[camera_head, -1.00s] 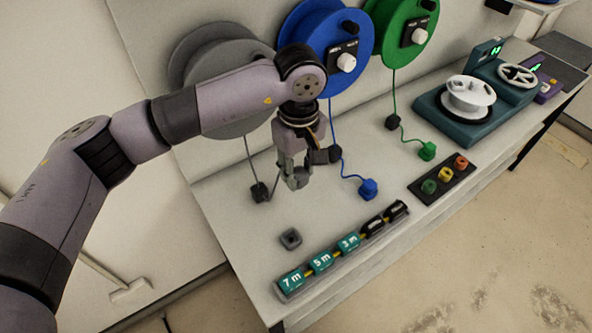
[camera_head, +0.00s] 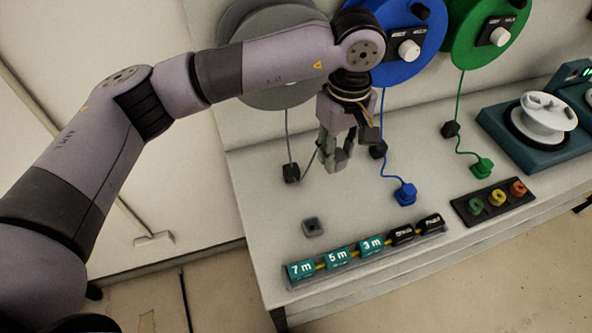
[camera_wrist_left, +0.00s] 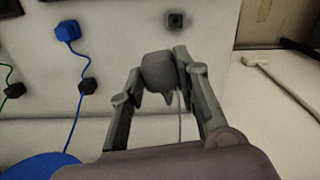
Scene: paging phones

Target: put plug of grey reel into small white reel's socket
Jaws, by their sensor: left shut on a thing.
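The large grey reel (camera_head: 262,97) is on the wall, partly behind my left arm. Its cable runs down through a black block (camera_head: 291,172) and up to my left gripper (camera_head: 338,166). That gripper is above the table, shut on the grey plug, which shows between its fingers in the left wrist view (camera_wrist_left: 160,72). The small white reel (camera_head: 541,122) sits on a teal machine (camera_head: 507,141) at the right; I cannot make out its socket. A small grey block with a dark hole (camera_head: 312,228) lies on the table. My right gripper is not in view.
The blue reel (camera_head: 408,72) and green reel (camera_head: 463,45) hang beside the grey one. The blue plug (camera_head: 405,194) and green plug (camera_head: 482,168) lie on the table. A labelled rack (camera_head: 300,283) and button panel (camera_head: 463,216) are near the front edge.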

